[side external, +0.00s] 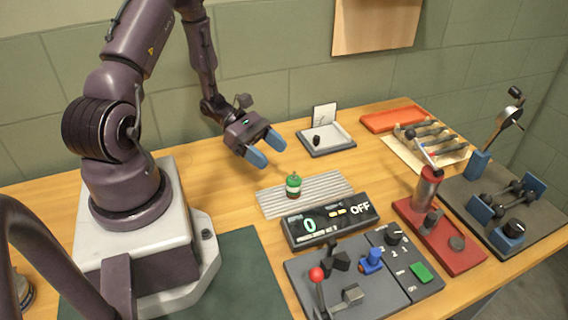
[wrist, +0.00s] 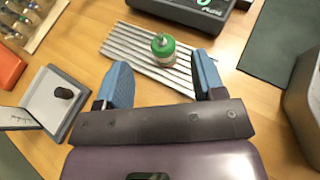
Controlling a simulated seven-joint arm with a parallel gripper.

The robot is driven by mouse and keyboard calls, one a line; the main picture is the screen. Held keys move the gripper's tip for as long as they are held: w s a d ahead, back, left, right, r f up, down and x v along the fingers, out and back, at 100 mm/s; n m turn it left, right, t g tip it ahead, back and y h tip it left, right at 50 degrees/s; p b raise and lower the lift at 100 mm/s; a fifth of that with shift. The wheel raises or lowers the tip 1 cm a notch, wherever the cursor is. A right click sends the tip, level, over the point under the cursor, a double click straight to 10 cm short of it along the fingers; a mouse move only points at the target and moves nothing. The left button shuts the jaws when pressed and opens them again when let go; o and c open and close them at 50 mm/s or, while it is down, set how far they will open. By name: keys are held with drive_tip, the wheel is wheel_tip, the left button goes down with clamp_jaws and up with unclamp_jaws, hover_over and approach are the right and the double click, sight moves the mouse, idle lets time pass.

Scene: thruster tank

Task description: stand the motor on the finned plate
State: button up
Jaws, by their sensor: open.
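The motor (side external: 293,186) is a small cylinder with a green top and a thin shaft. It stands upright on the finned plate (side external: 331,186), a ribbed silver-grey plate on the table. In the wrist view the motor (wrist: 163,48) stands on the plate (wrist: 133,46), beyond my fingertips and between their lines. My gripper (side external: 266,152) is open and empty, with blue fingers, above and behind the plate and apart from the motor. It also shows in the wrist view (wrist: 162,78). The motor's underside is hidden.
A display box (side external: 330,222) reading 0 and OFF stands just in front of the plate. A control panel with levers (side external: 330,285), a red-based press (side external: 440,235) and a grey tray (side external: 327,147) with a small dark part are nearby. Bare table lies left of the plate.

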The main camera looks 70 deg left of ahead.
drive_tip(key=v, duration=0.6)
drive_tip(key=s+d+r+m+g+y, duration=0.1)
drive_tip(key=s+d+r+m+y, duration=0.1)
drive_tip(key=d+r+m+y, duration=0.3)
drive_tip(key=s+d+r+m+y, duration=0.2)
drive_tip(key=d+r+m+y, duration=0.4)
drive_tip(key=d+r+m, duration=0.6)
wheel_tip(320, 180, up, 7)
drive_tip(key=m, duration=0.7)
drive_tip(key=shift+s+m+g, duration=0.3)
drive_tip(key=shift+m+g, duration=0.1)
drive_tip(key=shift+r, duration=0.15)
